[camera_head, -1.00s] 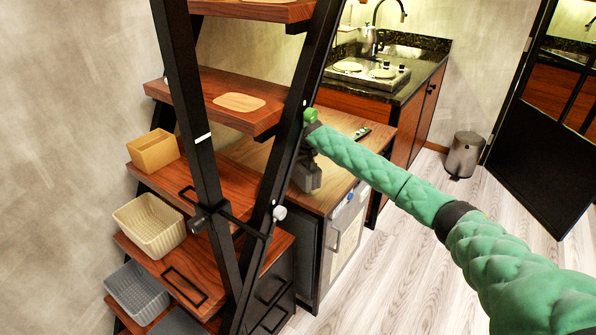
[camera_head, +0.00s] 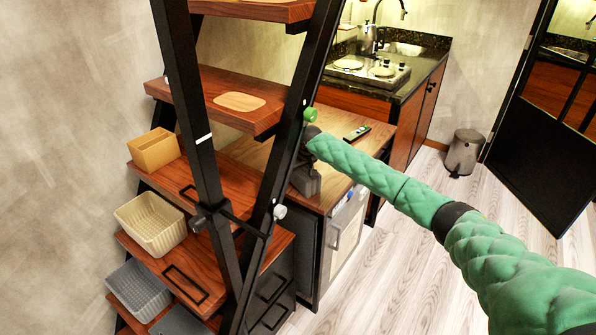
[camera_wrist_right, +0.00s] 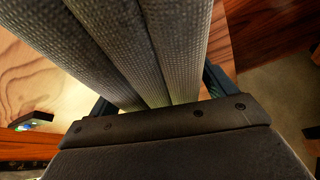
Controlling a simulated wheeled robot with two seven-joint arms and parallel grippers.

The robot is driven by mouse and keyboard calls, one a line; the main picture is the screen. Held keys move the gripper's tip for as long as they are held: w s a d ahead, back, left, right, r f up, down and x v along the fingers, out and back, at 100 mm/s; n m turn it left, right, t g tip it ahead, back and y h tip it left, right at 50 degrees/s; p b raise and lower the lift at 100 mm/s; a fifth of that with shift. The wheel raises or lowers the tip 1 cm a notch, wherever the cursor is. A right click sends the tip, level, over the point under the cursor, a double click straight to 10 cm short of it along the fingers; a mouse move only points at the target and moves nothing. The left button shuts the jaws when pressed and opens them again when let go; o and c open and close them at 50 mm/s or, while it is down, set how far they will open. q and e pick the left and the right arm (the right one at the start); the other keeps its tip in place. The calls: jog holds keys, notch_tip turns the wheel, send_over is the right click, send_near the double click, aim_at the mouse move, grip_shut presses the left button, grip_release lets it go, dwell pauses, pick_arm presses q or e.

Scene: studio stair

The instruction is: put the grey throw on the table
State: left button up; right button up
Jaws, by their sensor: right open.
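The grey throw (camera_wrist_right: 150,45) fills the top middle of the right wrist view as thick, woven grey folds. It lies between the fingers of my right gripper (camera_wrist_right: 160,92), which is open around it. In the head view my right gripper (camera_head: 306,182) is low over the near edge of the wooden tabletop (camera_head: 338,122), beside the black stair post. I cannot make out the throw in the head view. In the wrist view, light wood (camera_wrist_right: 35,75) shows below the throw. My left gripper is out of view.
A black stair frame (camera_head: 205,130) with wooden treads stands close to the left of my arm. A remote (camera_head: 357,132) lies on the tabletop. Baskets (camera_head: 150,224) sit on the treads. A kitchen counter (camera_head: 425,70) and bin (camera_head: 463,152) stand behind; the floor at right is clear.

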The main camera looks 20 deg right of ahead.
jog(key=b+v, duration=0.1)
jog(key=v, duration=0.5)
jog(key=shift+r, duration=0.1)
jog(key=shift+v, duration=0.75)
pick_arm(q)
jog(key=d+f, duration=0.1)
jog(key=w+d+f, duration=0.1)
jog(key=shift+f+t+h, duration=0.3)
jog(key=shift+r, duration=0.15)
